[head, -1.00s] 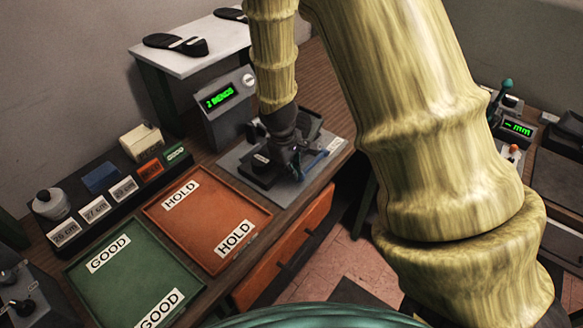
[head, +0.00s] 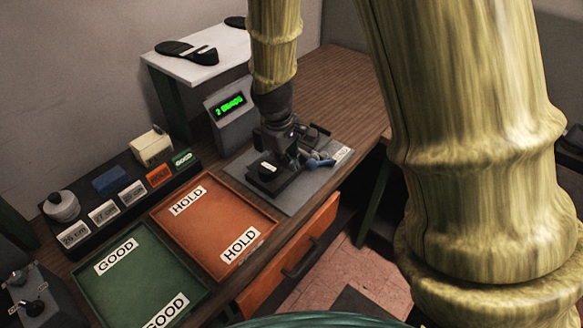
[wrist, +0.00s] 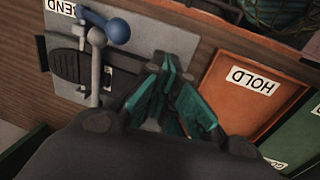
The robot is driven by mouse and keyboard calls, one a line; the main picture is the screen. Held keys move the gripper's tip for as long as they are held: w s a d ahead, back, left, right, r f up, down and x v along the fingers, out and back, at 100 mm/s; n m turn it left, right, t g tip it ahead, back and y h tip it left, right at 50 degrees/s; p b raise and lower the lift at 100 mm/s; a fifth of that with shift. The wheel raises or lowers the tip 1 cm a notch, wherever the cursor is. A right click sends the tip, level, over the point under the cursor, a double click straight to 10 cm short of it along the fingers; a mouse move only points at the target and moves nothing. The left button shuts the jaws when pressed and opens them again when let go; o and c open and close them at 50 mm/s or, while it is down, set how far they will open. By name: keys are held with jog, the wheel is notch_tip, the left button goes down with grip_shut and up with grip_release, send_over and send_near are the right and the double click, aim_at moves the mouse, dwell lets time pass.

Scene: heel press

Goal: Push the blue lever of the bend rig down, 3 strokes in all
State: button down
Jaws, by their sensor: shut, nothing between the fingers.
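The bend rig is a grey plate (head: 300,200) on the bench, with a dark shoe sole (wrist: 80,68) lying on it. Its blue lever (wrist: 117,31) ends in a round knob, at the upper left of the wrist view beside a grey rod (wrist: 96,65). The lever also shows in the head view (head: 313,163), just right of my gripper. My gripper (head: 294,155) is over the rig, pointing down. Its teal fingers (wrist: 164,72) are shut and empty, apart from the lever in the wrist view. The lever's exact angle is hard to judge.
A counter box (head: 231,105) behind the rig has a green display, its first character blurred. An orange HOLD tray (head: 215,222) and a green GOOD tray (head: 135,275) lie to the left. A white stand (head: 190,65) holds soles. An orange drawer (head: 290,255) is below.

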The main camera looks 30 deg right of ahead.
jog(key=shift+s+a+r+b, duration=0.1)
jog(key=shift+a+r, duration=0.1)
jog(key=shift+r, duration=0.35)
jog(key=shift+s+a+r+b, duration=0.15)
jog(key=shift+a+r, duration=0.1)
jog(key=shift+r, duration=0.35)
jog(key=shift+w+a+r+b, duration=0.1)
jog(key=shift+a+r, duration=0.1)
jog(key=shift+r, duration=0.35)
